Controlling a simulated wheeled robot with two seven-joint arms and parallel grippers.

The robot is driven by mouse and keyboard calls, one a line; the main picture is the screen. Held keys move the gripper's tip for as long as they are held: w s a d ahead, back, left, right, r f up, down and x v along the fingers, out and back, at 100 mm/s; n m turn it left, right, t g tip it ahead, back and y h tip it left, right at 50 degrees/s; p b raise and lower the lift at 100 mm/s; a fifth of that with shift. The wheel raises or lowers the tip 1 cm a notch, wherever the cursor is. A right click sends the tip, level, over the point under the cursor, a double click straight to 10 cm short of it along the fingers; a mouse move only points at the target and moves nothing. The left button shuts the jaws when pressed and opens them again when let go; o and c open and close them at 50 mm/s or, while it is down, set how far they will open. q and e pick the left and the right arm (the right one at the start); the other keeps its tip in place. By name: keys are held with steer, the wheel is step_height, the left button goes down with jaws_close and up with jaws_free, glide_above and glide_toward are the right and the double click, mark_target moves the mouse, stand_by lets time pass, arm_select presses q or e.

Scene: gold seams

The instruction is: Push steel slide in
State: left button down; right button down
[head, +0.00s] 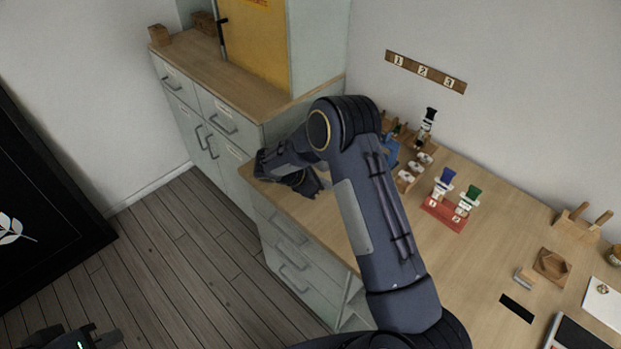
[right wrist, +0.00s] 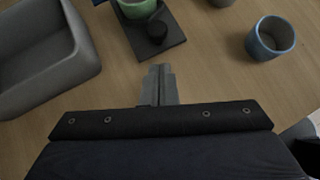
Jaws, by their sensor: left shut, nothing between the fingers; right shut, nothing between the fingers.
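I cannot pick out a steel slide for certain in either view. A small block with a pale grey face (head: 524,278) lies on the right part of the desk, beside a wooden block with a hexagonal recess (head: 551,266). My right gripper (head: 314,190) is over the left end of the desk, far from that block. In the right wrist view its fingers (right wrist: 159,84) are shut and empty, pointing towards a dark tray (right wrist: 172,40). My left gripper (head: 104,340) is shut and empty at the bottom left, over the floor. My right arm hides part of the desk.
A grey bin (right wrist: 45,60), a green cup (right wrist: 137,8) and a blue cup (right wrist: 271,38) are near the right fingers. A red stand (head: 443,214) with blue- and green-topped items is mid-desk. A cabinet with a yellow door (head: 254,45) stands behind.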

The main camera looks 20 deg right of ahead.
steer(key=shift+d, duration=1.3)
steer(key=w+d+b, duration=0.1)
steer(key=d, duration=0.2)
steer(key=w+d+b, duration=0.1)
steer(key=d, duration=0.2)
steer(key=w+d+b, duration=0.1)
steer(key=w+d, duration=0.1)
steer(key=d, duration=0.2)
steer(key=shift+w+d+r, duration=0.15)
steer(key=shift+d, duration=0.05)
steer(key=shift+d, duration=0.1)
